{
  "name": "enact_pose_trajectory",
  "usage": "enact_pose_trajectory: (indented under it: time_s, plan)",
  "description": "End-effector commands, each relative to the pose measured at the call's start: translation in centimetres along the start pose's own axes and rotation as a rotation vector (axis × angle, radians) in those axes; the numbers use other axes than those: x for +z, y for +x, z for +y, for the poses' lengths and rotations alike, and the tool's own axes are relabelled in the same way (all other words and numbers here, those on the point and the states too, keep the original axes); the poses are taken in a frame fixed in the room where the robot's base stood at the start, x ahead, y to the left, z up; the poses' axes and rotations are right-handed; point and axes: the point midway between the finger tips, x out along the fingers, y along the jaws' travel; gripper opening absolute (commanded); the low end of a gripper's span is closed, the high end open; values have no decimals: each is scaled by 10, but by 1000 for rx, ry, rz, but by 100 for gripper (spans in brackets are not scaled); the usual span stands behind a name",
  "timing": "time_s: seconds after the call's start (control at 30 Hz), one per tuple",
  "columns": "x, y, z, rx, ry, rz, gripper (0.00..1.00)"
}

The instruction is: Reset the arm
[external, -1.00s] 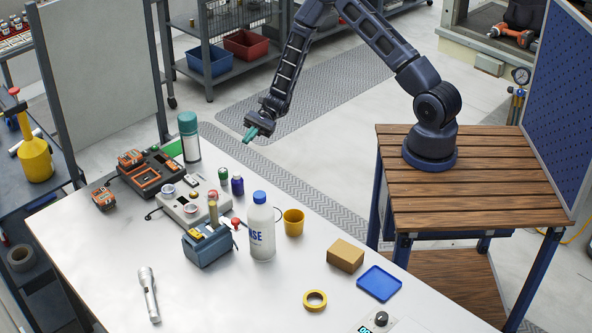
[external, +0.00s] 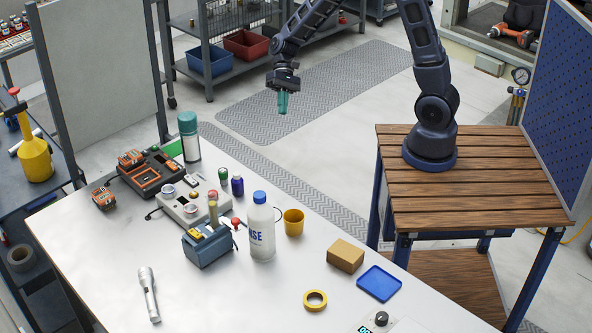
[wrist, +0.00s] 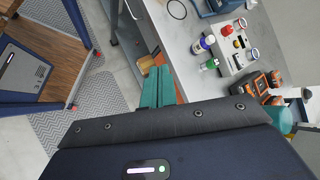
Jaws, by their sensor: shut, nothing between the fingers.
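My gripper (external: 283,102) hangs in the air beyond the far edge of the white table, above the floor, with its teal fingers pointing down. In the wrist view the two teal fingers (wrist: 157,87) lie side by side, shut with nothing between them. My arm is raised from its base on the wooden-slatted stand (external: 480,190) and bends over to the left in the external view.
The white table (external: 110,255) holds a white bottle (external: 262,232), a yellow cup (external: 293,222), a cardboard box (external: 345,256), a blue tray (external: 379,284) and a flashlight (external: 148,293). Shelves with a red bin (external: 246,45) stand behind. Around my gripper is free air.

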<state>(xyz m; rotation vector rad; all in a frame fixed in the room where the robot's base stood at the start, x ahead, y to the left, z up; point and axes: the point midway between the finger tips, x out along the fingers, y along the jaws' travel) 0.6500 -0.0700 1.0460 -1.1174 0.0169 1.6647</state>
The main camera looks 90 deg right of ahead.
Motion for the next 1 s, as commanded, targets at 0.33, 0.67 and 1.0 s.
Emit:
enact_pose_trajectory:
  time_s: [0.33, 0.67, 1.0]
  plan:
    - [77, -25, 10, 182, -227, 133, 0]
    - [140, -51, 29, 332, -431, 265, 0]
    - [197, -79, 57, 461, -636, 411, 0]
